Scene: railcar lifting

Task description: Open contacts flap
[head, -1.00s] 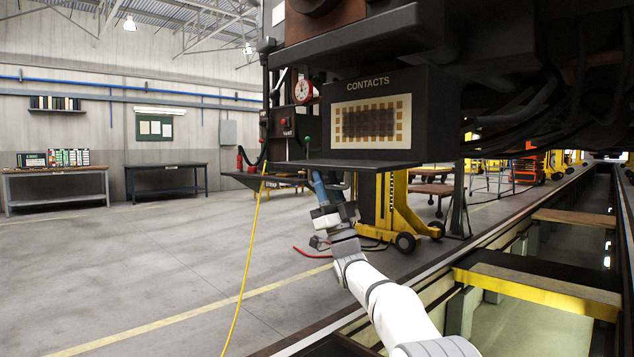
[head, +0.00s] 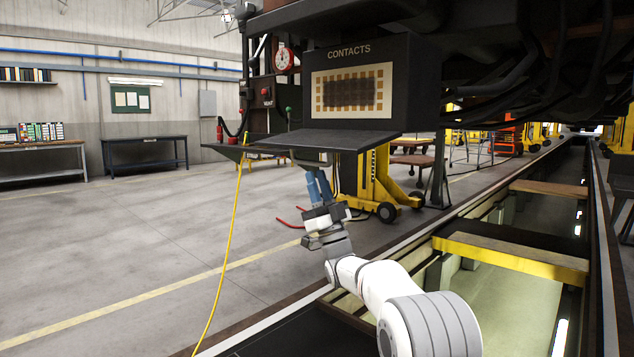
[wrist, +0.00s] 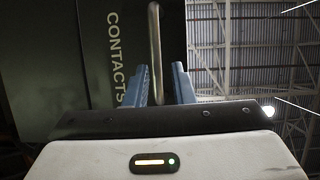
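The dark contacts box (head: 421,75) hangs under the railcar, labelled CONTACTS, with its pale contact panel (head: 353,89) uncovered. The contacts flap (head: 338,141) is folded down from the box's lower edge, its inner face showing, close to level with its front edge a little lower. In the wrist view, the flap's outer face (wrist: 58,65) also reads CONTACTS and has a metal bar handle (wrist: 155,50). My gripper (head: 318,178) is under the flap. In the wrist view, its blue fingers (wrist: 161,78) stand apart on either side of the handle, with a gap to the right finger.
A yellow jack (head: 378,180) stands behind the flap, and a yellow cable (head: 229,245) hangs at left. The inspection pit (head: 500,315) with yellow-edged crosspieces (head: 511,258) lies at right. The floor at left is open.

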